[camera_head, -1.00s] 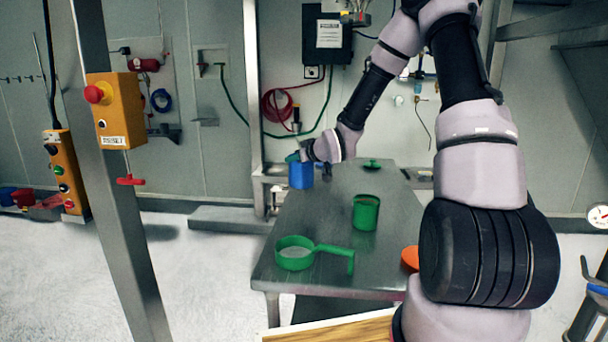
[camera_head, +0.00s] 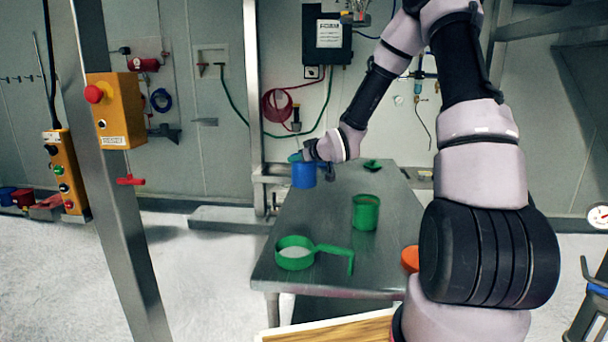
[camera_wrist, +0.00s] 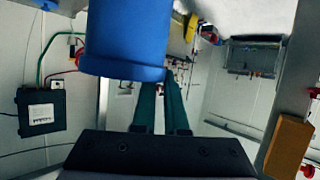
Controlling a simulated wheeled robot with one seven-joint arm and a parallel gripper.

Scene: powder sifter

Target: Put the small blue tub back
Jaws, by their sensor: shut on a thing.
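The small blue tub (camera_head: 303,174) is upright in the head view, at the far left end of the steel table (camera_head: 318,222). My gripper (camera_head: 297,157) is at its upper part, with the arm reaching in from the right. In the wrist view the blue tub (camera_wrist: 125,38) fills the upper left, just beyond the green fingers (camera_wrist: 161,106), which are close together. The finger contact on the tub is hidden behind it. I cannot tell whether the tub's base touches the table.
A green sieve with a handle (camera_head: 294,253) holds pale powder at the table's near left. A green jug (camera_head: 366,212) stands mid-table, with a small green item (camera_head: 372,165) behind it. An orange item (camera_head: 410,259) is at the right edge. A steel post (camera_head: 120,220) stands left.

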